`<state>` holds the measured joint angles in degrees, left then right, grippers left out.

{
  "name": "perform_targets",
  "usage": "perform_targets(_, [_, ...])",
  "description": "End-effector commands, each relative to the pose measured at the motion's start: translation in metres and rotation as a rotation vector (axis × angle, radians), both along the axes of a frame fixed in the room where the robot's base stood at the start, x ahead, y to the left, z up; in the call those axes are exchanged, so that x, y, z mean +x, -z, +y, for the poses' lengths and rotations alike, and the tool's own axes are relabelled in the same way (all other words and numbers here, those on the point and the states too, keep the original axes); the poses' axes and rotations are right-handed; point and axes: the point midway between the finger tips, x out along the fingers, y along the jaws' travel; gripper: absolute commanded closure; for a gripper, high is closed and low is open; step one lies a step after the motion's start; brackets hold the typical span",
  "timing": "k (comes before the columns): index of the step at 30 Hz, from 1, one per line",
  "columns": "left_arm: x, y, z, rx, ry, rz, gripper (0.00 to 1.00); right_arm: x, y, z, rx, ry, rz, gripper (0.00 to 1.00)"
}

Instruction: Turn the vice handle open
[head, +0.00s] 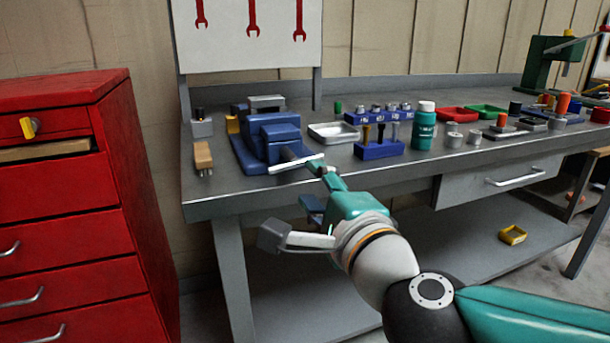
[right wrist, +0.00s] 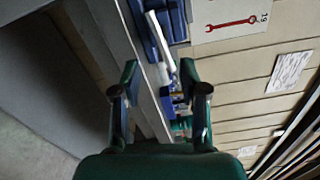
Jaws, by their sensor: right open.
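The blue vice (head: 268,137) stands at the left front of the grey workbench. Its handle (head: 296,163) is a pale bar at the front of the vice, over the bench's front edge. My right gripper (head: 326,170) is open at the right end of the handle, fingers pointing at the vice. In the right wrist view the handle (right wrist: 160,41) lies beyond the fingertips (right wrist: 163,78), roughly between them in the picture; nothing is seen gripped. Whether a finger touches the handle I cannot tell. My left gripper is not in view.
A red tool cabinet (head: 75,210) stands left of the workbench (head: 400,178). A blue rack (head: 379,149), a teal bottle (head: 424,127) and a metal tray (head: 334,132) stand right of the vice. A wooden-handled brush (head: 203,156) is to its left.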

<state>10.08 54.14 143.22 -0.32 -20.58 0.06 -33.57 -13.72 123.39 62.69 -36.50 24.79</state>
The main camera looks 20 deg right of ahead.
Motion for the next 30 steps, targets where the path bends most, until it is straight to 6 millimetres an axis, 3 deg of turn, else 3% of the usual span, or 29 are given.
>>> perform_targets(14, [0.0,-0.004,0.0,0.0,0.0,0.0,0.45,-0.008,-0.002,-0.001,-0.027,0.0,0.001,0.57])
perform_targets(17, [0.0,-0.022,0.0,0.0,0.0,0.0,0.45,-0.015,-0.007,-0.003,-0.152,0.003,0.001,0.57])
perform_targets(24, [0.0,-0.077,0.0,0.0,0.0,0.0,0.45,-0.048,-0.012,-0.004,-0.7,-0.001,-0.018,0.57])
perform_targets(30, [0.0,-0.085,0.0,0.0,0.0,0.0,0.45,-0.057,-0.004,-0.003,-0.922,-0.005,-0.033,0.57])
